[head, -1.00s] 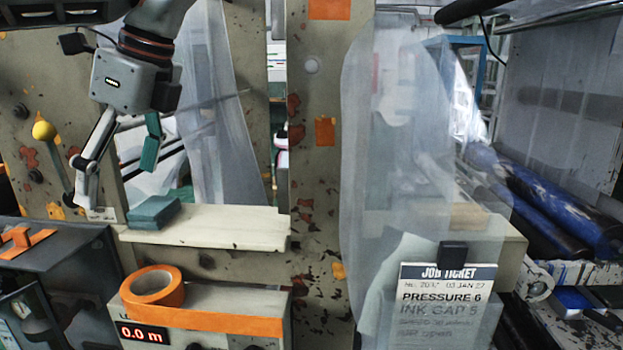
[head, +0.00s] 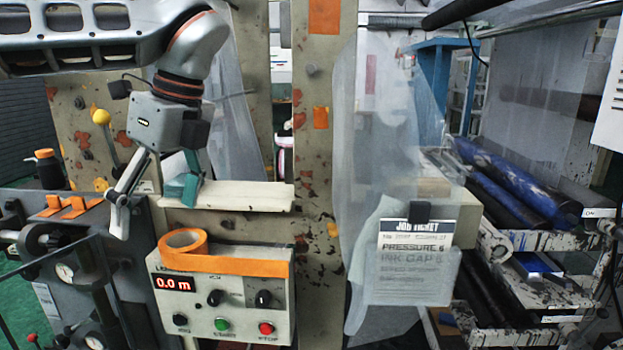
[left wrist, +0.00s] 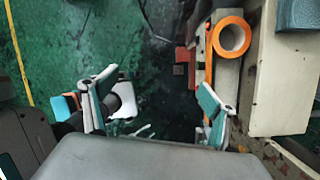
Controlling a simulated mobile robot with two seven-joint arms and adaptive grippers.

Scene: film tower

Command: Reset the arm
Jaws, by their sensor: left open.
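My left gripper (head: 152,212) hangs at the left of the head view, fingers pointing down and spread apart with nothing between them. In the left wrist view its two fingers (left wrist: 152,108) are wide apart over the dark green floor. My right gripper is not in view.
A control box (head: 160,262) with knobs and a 0.0 m display stands below the ledge, an orange tape roll (head: 184,242) on top. A machine with gauges (head: 65,270) is at the left. A job ticket (head: 415,246) hangs before clear film (head: 372,130); blue rollers (head: 500,180) are right.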

